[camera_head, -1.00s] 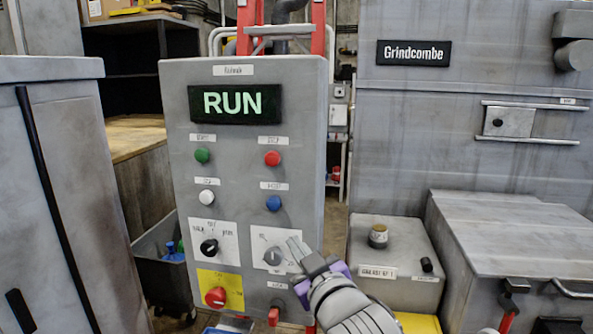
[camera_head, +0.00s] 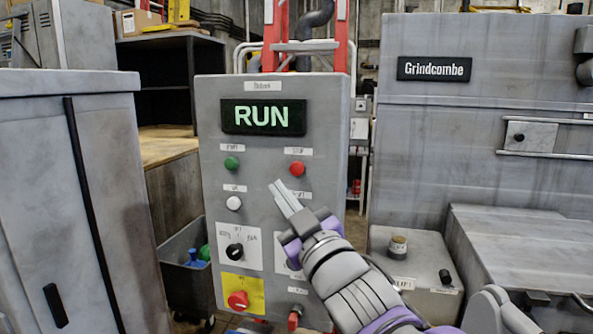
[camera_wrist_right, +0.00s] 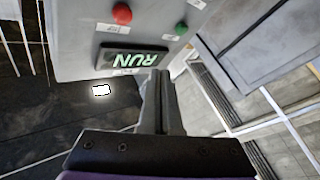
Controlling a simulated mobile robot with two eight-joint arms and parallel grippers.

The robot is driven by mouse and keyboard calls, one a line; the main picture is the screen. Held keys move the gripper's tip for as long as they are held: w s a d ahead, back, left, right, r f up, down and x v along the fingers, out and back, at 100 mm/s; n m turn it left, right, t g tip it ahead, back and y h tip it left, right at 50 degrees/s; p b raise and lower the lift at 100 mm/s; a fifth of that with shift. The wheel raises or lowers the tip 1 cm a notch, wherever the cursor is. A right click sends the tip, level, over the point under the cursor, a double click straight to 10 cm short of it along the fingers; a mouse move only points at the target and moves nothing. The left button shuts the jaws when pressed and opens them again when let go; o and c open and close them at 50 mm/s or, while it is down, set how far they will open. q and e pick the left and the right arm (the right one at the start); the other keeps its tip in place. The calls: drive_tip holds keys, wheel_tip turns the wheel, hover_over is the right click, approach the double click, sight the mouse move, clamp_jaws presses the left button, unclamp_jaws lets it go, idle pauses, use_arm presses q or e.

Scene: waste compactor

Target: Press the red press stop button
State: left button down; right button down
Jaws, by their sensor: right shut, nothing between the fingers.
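The red stop button (camera_head: 297,168) is a round cap on the upper right of the grey control panel (camera_head: 215,185), under a small label that seems to read STOP. It also shows at the top of the wrist view (camera_wrist_right: 122,13). My right gripper (camera_head: 278,188) is shut and empty, its thin fingertips pointing up and left. In the head view the tips appear just below and left of the red button. The wrist view shows the closed fingers (camera_wrist_right: 160,85) apart from the button. My left gripper is not in view.
A green button (camera_head: 232,163), a white button (camera_head: 234,203) and a black dial (camera_head: 235,251) sit left on the panel. A large red knob (camera_head: 238,299) is on a yellow plate. The lit display (camera_head: 264,117) reads RUN. My right arm hides the blue button.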

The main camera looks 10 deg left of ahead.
sight(297, 168)
drive_tip(key=w, duration=0.8)
drive_tip(key=shift+w+d, duration=0.15)
drive_tip(key=shift+w, duration=0.05)
drive_tip(key=shift+w, duration=0.15)
idle(1.8)
drive_tip(key=shift+w, duration=0.3)
drive_tip(key=shift+s, duration=0.1)
